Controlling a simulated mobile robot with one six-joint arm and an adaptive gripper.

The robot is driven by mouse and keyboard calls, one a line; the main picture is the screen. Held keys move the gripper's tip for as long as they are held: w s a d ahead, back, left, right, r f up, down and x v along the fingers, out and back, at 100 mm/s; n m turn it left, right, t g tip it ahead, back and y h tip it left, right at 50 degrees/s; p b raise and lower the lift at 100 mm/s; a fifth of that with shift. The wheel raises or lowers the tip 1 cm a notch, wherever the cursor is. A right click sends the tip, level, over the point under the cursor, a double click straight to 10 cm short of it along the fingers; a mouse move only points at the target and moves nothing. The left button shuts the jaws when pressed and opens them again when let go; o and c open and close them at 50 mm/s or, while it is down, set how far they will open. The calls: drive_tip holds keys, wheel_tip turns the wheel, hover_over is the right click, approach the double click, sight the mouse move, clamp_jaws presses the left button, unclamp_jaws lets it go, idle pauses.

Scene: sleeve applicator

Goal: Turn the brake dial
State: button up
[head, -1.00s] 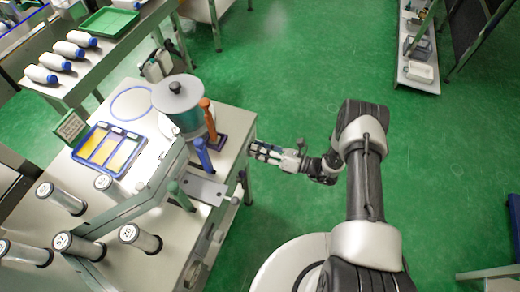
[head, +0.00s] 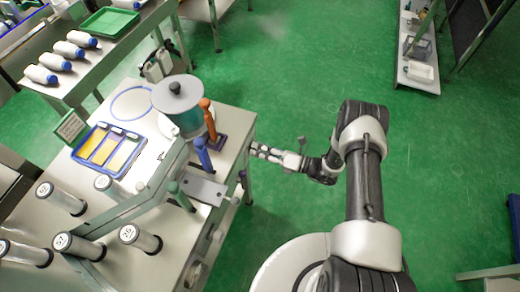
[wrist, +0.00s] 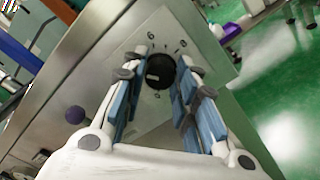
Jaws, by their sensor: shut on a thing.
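The brake dial (wrist: 159,72) is a small black knob on a pale plate (wrist: 166,28) with printed ticks and numbers, fixed to the grey machine's side panel. In the wrist view, my gripper (wrist: 162,60) has its blue-padded fingers on both sides of the dial, closed on it. In the head view, my gripper (head: 268,152) reaches left to the right side of the machine table (head: 232,122). The dial is hidden there by the table's edge and my gripper.
A lidded grey pot (head: 178,105), orange and blue handles and a blue tray (head: 83,165) stand on the machine table. Open green floor (head: 300,60) lies behind and right of my arm.

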drive_tip(key=shift+f, duration=0.1)
drive_tip(key=o, duration=1.1)
drive_tip(key=shift+d, duration=0.1)
drive_tip(key=v, duration=1.2)
